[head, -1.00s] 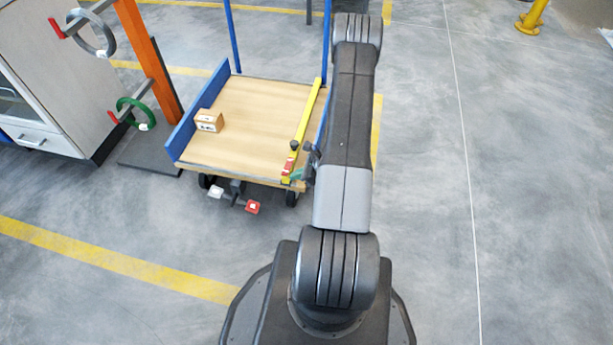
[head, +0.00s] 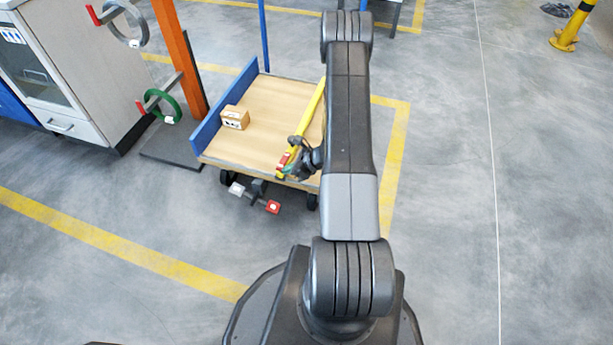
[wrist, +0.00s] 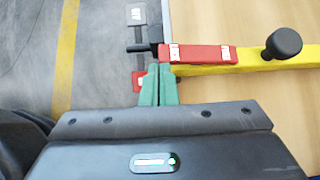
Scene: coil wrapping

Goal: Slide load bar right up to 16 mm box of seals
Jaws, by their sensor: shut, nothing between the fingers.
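The load bar (head: 308,118) is a yellow bar with a red end piece (head: 284,160), lying across the wooden cart deck from front to back, to the right of the box. Its far part is hidden behind my arm. The box of seals (head: 235,117) is a small brown carton by the deck's blue left wall, with a clear gap to the bar. My gripper (head: 290,171) is at the bar's front end, partly hidden. In the wrist view, its green fingers (wrist: 159,72) are together and empty, against or very near the side of the red end piece (wrist: 200,54).
The cart's blue side wall (head: 225,107) borders the deck on the left. Bare deck (head: 270,110) lies between box and bar. An orange post (head: 180,60) with rings on arms stands left of the cart, beside a grey cabinet.

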